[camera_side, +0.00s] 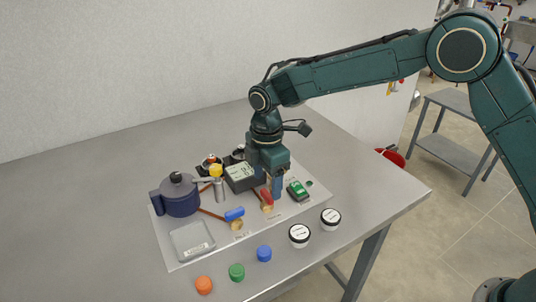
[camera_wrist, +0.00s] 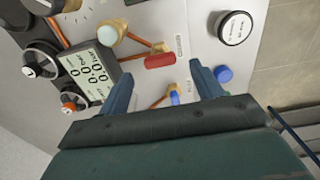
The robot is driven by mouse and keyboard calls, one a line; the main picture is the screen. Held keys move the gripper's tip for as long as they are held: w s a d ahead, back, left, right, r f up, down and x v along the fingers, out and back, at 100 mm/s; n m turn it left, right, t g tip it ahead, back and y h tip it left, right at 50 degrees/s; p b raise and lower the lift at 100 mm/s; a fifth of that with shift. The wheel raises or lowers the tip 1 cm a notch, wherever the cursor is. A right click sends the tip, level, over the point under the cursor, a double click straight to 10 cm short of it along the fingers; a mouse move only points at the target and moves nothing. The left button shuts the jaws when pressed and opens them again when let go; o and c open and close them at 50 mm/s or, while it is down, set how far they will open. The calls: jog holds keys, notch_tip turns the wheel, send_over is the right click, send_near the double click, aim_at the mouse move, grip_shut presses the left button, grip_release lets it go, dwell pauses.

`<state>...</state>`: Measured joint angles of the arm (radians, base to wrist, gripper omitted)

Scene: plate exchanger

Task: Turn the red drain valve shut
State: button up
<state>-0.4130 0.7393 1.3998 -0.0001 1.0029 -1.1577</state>
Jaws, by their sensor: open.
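The red drain valve (camera_side: 267,197) has a red handle on a brass body and stands on the pale panel, just beside my gripper. In the wrist view the red handle (camera_wrist: 160,62) lies crosswise at the end of a copper pipe, just beyond the fingertips and between their lines. My gripper (camera_side: 275,191) points down close to the panel. In the wrist view my gripper (camera_wrist: 160,74) is open, with its fingertips apart and nothing held between them. I cannot tell whether a finger touches the handle; part of the valve is hidden in the side view.
A blue-handled valve (camera_side: 234,214) sits left of the red one. A dark display box (camera_side: 240,176) stands behind, and a green device (camera_side: 298,190) close on the right. A blue-grey pot (camera_side: 181,196) stands left. Black-and-white round pieces (camera_side: 299,235) and coloured caps (camera_side: 237,272) line the front.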

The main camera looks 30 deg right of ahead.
aim_at(267, 193)
jog(key=shift+f, duration=1.8)
jog(key=c, duration=1)
